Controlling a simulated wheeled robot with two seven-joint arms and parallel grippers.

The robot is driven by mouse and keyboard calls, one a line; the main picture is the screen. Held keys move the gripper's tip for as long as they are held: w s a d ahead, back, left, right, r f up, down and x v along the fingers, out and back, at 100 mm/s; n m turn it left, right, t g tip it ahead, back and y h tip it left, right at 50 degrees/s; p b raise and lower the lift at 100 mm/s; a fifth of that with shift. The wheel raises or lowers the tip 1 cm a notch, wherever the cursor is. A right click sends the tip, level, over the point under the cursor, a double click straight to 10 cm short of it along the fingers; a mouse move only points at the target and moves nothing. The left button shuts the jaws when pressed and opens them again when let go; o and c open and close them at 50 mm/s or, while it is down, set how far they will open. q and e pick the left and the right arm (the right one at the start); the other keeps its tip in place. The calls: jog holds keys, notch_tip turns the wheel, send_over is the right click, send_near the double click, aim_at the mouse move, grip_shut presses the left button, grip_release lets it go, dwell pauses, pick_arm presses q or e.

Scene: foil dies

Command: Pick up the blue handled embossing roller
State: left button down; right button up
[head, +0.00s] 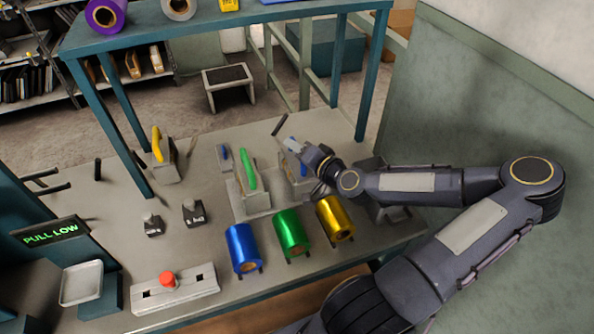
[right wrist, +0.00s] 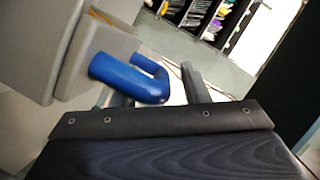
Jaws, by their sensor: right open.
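The blue handle (right wrist: 130,78) of a roller or die stands large in the right wrist view, in front of my open right gripper (right wrist: 158,95) and partly covering its left finger. I cannot tell whether they touch. In the head view, my right gripper (head: 302,150) hangs over the blue-handled tool (head: 303,170) at the right of the row and hides much of it. A smaller blue handle (head: 225,153) shows farther left, behind the green-handled tool (head: 248,170). My left gripper is not in view.
A yellow-handled tool (head: 158,145) stands to the left. Blue (head: 242,248), green (head: 291,232) and yellow (head: 334,218) foil rolls stand in front. A teal shelf (head: 230,22) rises behind. A grey wall (head: 500,90) is close on the right.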

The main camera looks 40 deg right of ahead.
jog(key=shift+w, duration=0.3)
jog(key=shift+c, duration=0.3)
grip_shut()
dwell(0.8)
